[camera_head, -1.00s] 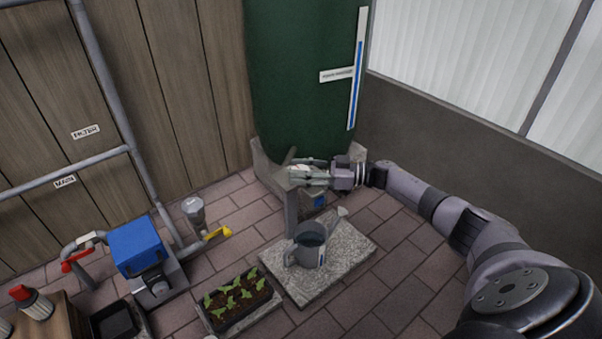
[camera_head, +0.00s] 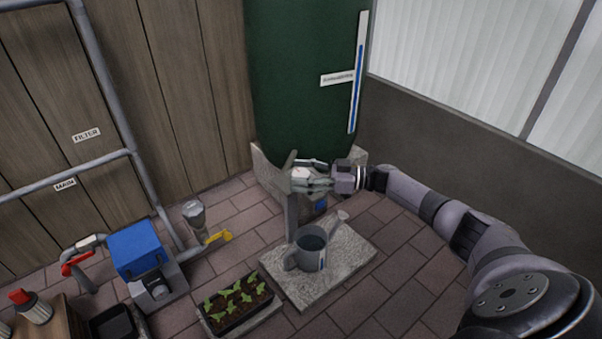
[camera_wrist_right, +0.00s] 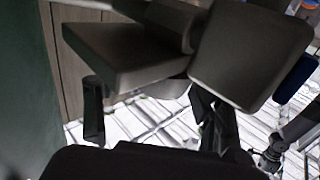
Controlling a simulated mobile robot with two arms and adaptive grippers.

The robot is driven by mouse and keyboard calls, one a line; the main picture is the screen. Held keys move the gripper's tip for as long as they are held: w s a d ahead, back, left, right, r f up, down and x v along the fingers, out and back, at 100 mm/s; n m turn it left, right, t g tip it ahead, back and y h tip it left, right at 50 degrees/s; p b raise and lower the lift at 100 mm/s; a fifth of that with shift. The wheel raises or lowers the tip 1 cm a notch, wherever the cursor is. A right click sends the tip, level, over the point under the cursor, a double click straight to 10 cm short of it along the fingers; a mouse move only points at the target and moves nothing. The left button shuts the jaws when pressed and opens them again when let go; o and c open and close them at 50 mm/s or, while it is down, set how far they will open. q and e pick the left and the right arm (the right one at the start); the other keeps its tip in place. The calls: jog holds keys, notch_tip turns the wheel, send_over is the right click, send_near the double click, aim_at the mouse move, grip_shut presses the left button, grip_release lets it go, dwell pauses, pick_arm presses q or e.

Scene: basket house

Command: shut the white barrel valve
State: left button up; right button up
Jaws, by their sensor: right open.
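The green barrel (camera_head: 300,80) stands at the back wall. The white barrel valve (camera_head: 301,173) is a small pale part low at its front, above a grey upright pipe (camera_head: 291,216). A grey plate-like piece stands at its left. My right gripper (camera_head: 308,175) is open, reaching in from the right, with its fingers around or beside the valve; contact cannot be told. In the right wrist view, large grey blocks (camera_wrist_right: 130,52) fill the upper middle and hide most of the valve area. My left gripper is out of view.
A watering can (camera_head: 310,246) stands on a stone slab (camera_head: 345,262) below the valve. A seedling tray (camera_head: 237,305), a blue-topped pump (camera_head: 137,248) and a yellow-handled tap (camera_head: 217,238) are to the left. Paving at the right is clear beneath my arm.

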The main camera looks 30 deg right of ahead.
jog(key=v, duration=1.2)
